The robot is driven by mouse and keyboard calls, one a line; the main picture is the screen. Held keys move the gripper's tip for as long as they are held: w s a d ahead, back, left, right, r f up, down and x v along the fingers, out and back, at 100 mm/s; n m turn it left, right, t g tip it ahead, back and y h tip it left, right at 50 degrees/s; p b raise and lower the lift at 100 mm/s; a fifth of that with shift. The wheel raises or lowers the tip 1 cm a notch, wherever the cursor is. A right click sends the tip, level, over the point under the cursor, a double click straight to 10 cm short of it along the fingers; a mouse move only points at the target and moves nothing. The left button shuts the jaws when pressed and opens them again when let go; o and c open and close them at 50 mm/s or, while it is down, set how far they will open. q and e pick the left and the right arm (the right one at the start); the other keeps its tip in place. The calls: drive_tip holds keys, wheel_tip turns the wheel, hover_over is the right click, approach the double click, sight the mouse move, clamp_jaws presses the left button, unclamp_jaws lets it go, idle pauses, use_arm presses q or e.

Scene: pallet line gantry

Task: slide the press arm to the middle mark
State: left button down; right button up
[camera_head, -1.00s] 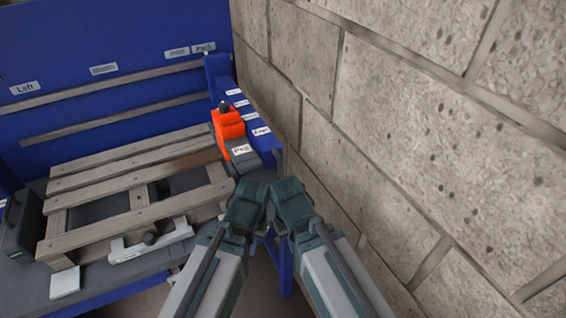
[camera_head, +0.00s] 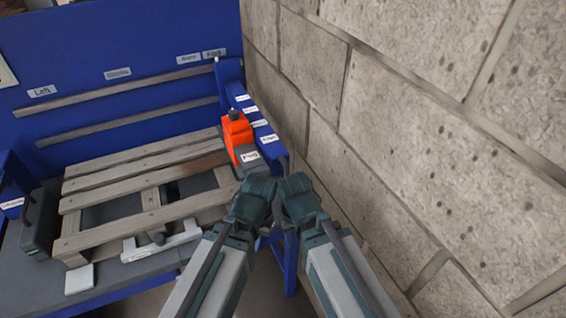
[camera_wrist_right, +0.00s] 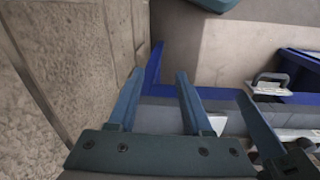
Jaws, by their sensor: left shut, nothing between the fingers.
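An orange block with a black knob (camera_head: 237,130), which looks like the press arm's head, stands at the right end of the frame beside the blue side rail. A grey part with a white label (camera_head: 250,157) is in front of it. The back panel carries a "Left" label (camera_head: 42,91), a blurred label (camera_head: 117,73) between it and two labels further right. My left gripper (camera_head: 262,182) is shut and empty, just in front of the grey part; contact cannot be told. My right gripper (camera_head: 292,185) is beside it; its fingers stand apart and empty in the wrist view (camera_wrist_right: 158,75).
A wooden slatted pallet (camera_head: 140,172) lies left of the orange block. A white handled piece (camera_head: 160,245) and a white square (camera_head: 79,279) lie at its front. A dark case (camera_head: 40,224) stands at the left. A stone wall (camera_head: 420,130) closes the right side.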

sight(287, 171)
use_arm(q)
wheel_tip(287, 171, up, 23)
drive_tip(key=p, duration=2)
drive_tip(key=shift+p, duration=0.3)
use_arm(e)
drive_tip(key=w+a+r+t, duration=0.1)
drive_tip(key=w+r, duration=0.3)
drive_tip(key=r, duration=0.8)
drive_tip(key=w+r+m+t+y, duration=0.1)
drive_tip(key=w+r+t, duration=0.2)
drive_tip(key=r, duration=0.9)
drive_tip(key=shift+w+a+r+y, duration=0.3)
drive_tip(key=shift+w+a+r, duration=0.1)
drive_tip(key=shift+w, duration=0.15)
drive_tip(key=shift+f, duration=0.1)
drive_tip(key=b+x, duration=1.2)
drive_tip(key=x, duration=0.1)
drive_tip(key=shift+w+f+b, duration=0.15)
drive_tip(key=shift+f+b, duration=0.15)
drive_tip(key=shift+b, duration=0.1)
use_arm(q)
wheel_tip(287, 171, down, 12)
drive_tip(key=shift+f, duration=0.25)
use_arm(e)
clamp_jaws()
